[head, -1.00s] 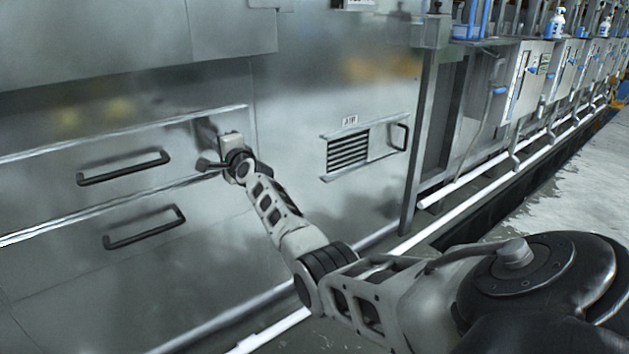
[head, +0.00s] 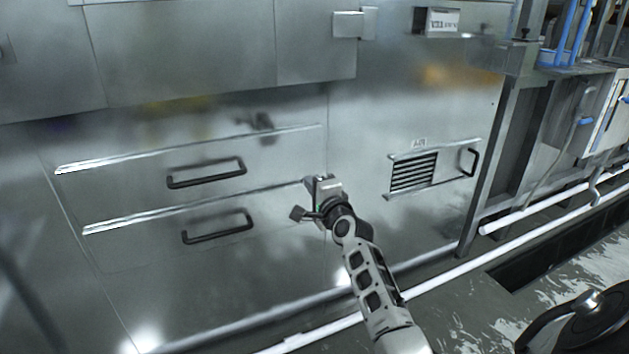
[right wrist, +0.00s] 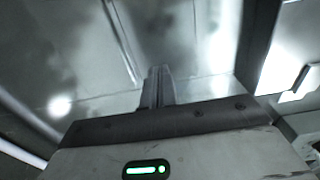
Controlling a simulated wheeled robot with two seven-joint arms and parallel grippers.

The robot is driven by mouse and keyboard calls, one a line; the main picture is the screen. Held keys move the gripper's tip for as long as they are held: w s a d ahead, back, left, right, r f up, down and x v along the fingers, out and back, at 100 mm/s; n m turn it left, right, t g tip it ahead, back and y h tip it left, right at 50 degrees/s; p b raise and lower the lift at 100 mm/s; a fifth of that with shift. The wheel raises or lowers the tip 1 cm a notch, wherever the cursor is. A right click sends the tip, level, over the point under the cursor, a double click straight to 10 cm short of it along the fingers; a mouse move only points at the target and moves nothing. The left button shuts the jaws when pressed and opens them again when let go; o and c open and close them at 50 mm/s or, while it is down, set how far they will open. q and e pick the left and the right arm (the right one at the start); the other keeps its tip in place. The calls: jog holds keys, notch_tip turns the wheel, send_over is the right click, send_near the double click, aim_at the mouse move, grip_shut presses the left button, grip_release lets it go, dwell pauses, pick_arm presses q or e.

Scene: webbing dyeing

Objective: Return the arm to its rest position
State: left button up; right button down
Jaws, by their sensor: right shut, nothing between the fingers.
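My right arm reaches up from the bottom of the head view toward the steel machine front (head: 290,260). Its gripper (head: 300,214) is shut and empty, in front of the panel to the right of the lower black handle (head: 218,227). In the right wrist view the shut fingers (right wrist: 158,88) point toward blurred metal panels. I cannot tell the exact gap between the gripper and the panel. My left gripper does not show.
An upper black handle (head: 206,173) sits above the lower one. A louvred vent (head: 413,172) with a side handle (head: 467,162) is to the right. White pipes (head: 540,213) run low along the machines. Wet floor (head: 480,320) lies at lower right.

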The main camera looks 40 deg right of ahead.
pick_arm(q)
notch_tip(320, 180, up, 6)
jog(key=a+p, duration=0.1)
jog(key=p, duration=1)
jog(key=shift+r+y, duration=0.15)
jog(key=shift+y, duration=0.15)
pick_arm(e)
jog(key=s+a+f+n+g+y, duration=0.3)
jog(key=s+a+n, duration=0.8)
jog(key=s+a, duration=0.3)
jog(key=s+a+f+n+g+y, duration=0.3)
jog(key=s+a+n+y, duration=0.1)
jog(key=s+a+n, duration=0.7)
jog(key=s+a, duration=0.3)
jog(key=s, duration=0.3)
jog(key=shift+n+g, duration=0.4)
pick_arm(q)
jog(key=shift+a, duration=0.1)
pick_arm(e)
jog(key=shift+a, duration=0.1)
